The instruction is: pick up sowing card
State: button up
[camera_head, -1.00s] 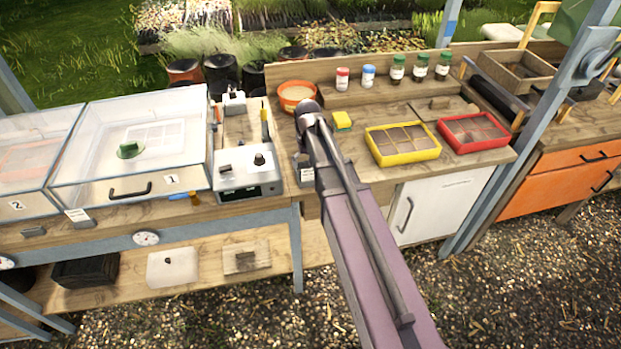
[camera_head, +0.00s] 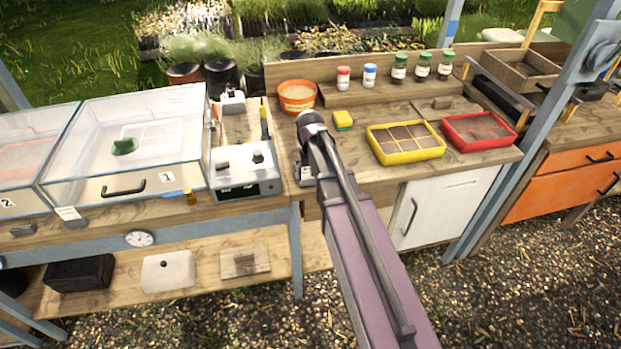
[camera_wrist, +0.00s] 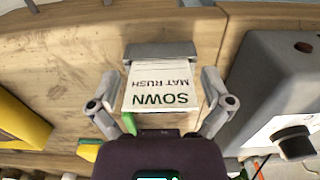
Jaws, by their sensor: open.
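The sowing card (camera_wrist: 160,88) is white with green and black print reading "SOWN" and "MAT RUSH", upside down in the wrist view. It sits against a grey holder (camera_wrist: 160,51) at the wooden bench edge. My gripper (camera_wrist: 160,78) is open, with one finger on each side of the card. I cannot tell whether either finger touches it. In the head view, my arm hides the gripper and most of the card and holder spot.
A grey control box (camera_head: 246,178) stands left of my arm. A yellow sponge (camera_head: 342,119), an orange pot (camera_head: 297,107), a yellow tray (camera_head: 438,151) and a red tray (camera_head: 511,139) are on the bench. A clear-lidded propagator (camera_head: 68,198) stands farther left.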

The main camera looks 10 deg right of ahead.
dwell(0.4)
jog(key=c, duration=0.6)
jog(key=shift+r, duration=0.15)
notch_tip(320, 180, up, 3)
jog(key=p, duration=0.3)
jog(key=s+r+p, duration=0.1)
jog(key=s+p, duration=0.1)
jog(key=s, duration=1.4)
jog(key=shift+d+r, duration=0.2)
jog(key=shift+r, duration=0.2)
